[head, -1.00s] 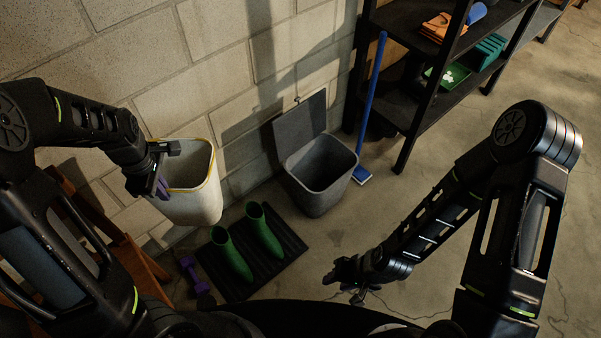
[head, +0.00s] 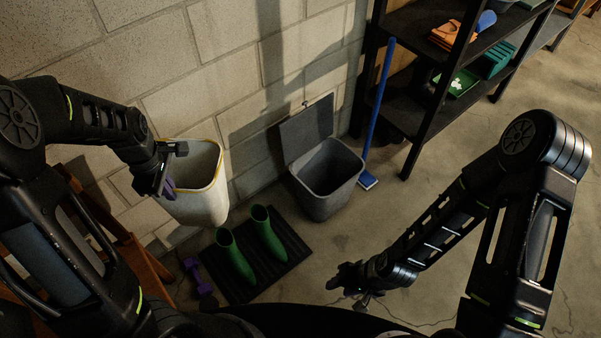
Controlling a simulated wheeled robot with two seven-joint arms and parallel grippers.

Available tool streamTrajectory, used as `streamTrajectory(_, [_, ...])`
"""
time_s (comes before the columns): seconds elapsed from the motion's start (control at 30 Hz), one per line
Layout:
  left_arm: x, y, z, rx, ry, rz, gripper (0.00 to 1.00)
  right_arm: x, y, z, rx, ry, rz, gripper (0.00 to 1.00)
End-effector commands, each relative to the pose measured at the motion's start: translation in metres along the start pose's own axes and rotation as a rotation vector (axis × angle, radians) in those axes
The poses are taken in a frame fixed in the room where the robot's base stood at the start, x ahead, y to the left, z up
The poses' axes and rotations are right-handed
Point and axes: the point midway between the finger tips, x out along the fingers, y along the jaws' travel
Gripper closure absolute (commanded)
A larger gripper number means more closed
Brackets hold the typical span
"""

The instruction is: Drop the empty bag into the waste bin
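The empty bag (head: 205,196) is white with a yellow-edged open top and some purple at its left side. It hangs upright in front of the block wall, clear of the floor. My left gripper (head: 168,172) is shut on its left edge; the fingertips are partly hidden against the bag. The waste bin (head: 325,195) is grey and stands on the floor by the wall, right of the bag, with its lid (head: 307,130) raised against the wall. Its mouth is open and dark inside. My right gripper (head: 356,290) is low at the front, away from both; its finger opening is unclear.
Green boots (head: 236,258) stand on a black mat (head: 290,262) below the bag. A purple dumbbell (head: 197,275) lies left of them. A blue-handled brush (head: 380,110) and dark shelves (head: 425,120) stand right of the bin. A wooden piece (head: 140,262) is at left.

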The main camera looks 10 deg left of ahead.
Motion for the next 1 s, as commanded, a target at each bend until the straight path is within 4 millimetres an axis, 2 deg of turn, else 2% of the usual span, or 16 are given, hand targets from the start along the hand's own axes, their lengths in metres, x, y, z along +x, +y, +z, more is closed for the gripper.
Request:
streamTrajectory(0.17, [-0.008, 0.021, 0.013, 0.186, -0.002, -0.003, 1.00, 0.000, 0.000, 0.000, 0.000, 0.000, 0.000, 0.64])
streamTrajectory(0.27, [-0.018, 0.042, 0.031, 0.408, -0.009, -0.010, 1.00, 0.000, 0.000, 0.000, 0.000, 0.000, 0.000, 0.64])
streamTrajectory(0.37, [-0.031, 0.067, 0.057, 0.691, -0.024, -0.016, 1.00, 0.000, 0.000, 0.000, 0.000, 0.000, 0.000, 0.64])
streamTrajectory(0.5, [-0.050, 0.097, 0.103, 1.110, -0.062, -0.017, 1.00, 0.000, 0.000, 0.000, 0.000, 0.000, 0.000, 0.64])
streamTrajectory(0.63, [-0.065, 0.112, 0.140, 1.417, -0.101, -0.010, 1.00, 0.000, 0.000, 0.000, 0.000, 0.000, 0.000, 0.64])
streamTrajectory(0.8, [-0.074, 0.119, 0.163, 1.608, -0.129, 0.000, 1.00, 0.000, 0.000, 0.000, 0.000, 0.000, 0.000, 0.64])
streamTrajectory(1.0, [-0.075, 0.119, 0.165, 1.625, -0.131, 0.002, 1.00, 0.000, 0.000, 0.000, 0.000, 0.000, 0.000, 0.64])
